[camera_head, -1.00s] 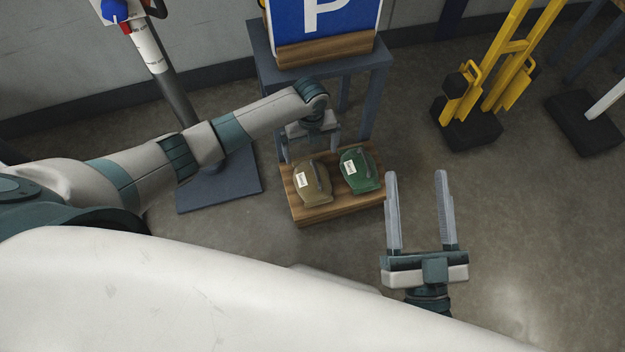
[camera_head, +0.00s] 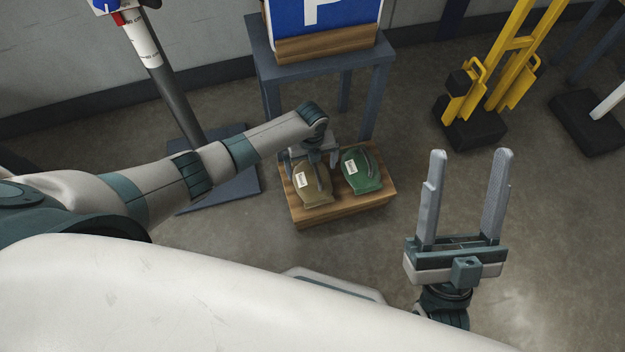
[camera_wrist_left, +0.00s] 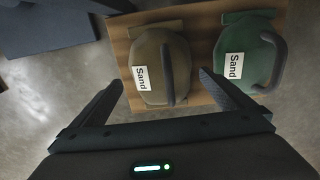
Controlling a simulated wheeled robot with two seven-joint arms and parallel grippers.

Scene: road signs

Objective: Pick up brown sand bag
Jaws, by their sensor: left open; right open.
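The brown sand bag (camera_head: 312,187) lies on a low wooden box, left of a green sand bag (camera_head: 361,171). In the left wrist view the brown bag (camera_wrist_left: 153,68) shows a white "Sand" label and a dark handle. My left gripper (camera_head: 308,160) hangs over the far side of the brown bag; its fingertips are partly hidden in the head view. In the left wrist view the left gripper (camera_wrist_left: 160,84) is open, its fingers apart on either side of the brown bag's near end, holding nothing. My right gripper (camera_head: 468,155) is open and empty over the floor at the right.
The wooden box (camera_head: 340,210) stands in front of a grey table (camera_head: 266,66) that carries a blue "P" sign (camera_head: 345,12). A pole on a dark base plate (camera_head: 250,183) stands left of the box. Yellow barriers (camera_head: 490,80) stand at the right. Floor right of the box is clear.

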